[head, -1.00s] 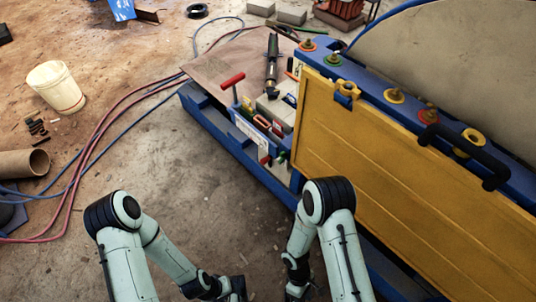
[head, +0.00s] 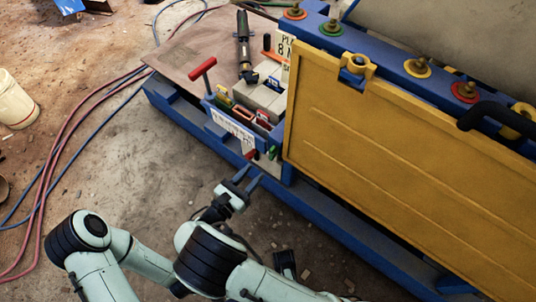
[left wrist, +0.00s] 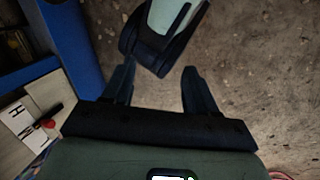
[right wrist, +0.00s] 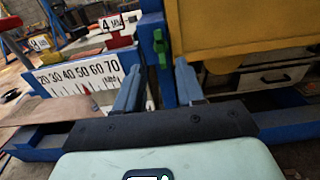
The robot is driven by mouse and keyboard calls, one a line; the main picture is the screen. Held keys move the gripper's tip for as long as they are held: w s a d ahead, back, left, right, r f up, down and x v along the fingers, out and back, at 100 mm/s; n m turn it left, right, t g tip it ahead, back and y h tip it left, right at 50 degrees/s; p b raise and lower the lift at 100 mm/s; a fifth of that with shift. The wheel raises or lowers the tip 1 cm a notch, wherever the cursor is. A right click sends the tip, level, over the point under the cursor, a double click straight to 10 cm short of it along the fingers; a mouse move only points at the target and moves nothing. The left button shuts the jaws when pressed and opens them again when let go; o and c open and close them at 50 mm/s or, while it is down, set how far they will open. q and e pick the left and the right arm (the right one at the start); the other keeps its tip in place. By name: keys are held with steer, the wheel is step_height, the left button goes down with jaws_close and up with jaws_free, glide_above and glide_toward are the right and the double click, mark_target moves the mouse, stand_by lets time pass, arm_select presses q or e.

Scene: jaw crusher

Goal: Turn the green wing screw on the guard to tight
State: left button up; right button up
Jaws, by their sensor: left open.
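The yellow guard (head: 400,150) stands on the right in the head view. A small green wing screw (head: 272,152) shows by a blue post at the guard's lower left. It also shows upright in the right wrist view (right wrist: 160,47), ahead of the gap between the fingers. My right gripper (head: 249,175) is open and empty, short of the green screw and apart from it; its fingers also show in the right wrist view (right wrist: 160,68). My left gripper (left wrist: 157,72) is open and empty over the floor. Whether the screw is tight cannot be told.
A scale plate (right wrist: 80,75) stands left of the screw. The blue base rail (head: 330,220) runs below the guard. Hoses (head: 60,160) lie on the left floor.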

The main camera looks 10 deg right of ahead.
mark_target(270, 154)
steer(key=b+x, duration=0.1)
steer(key=x, duration=0.8)
jaws_close()
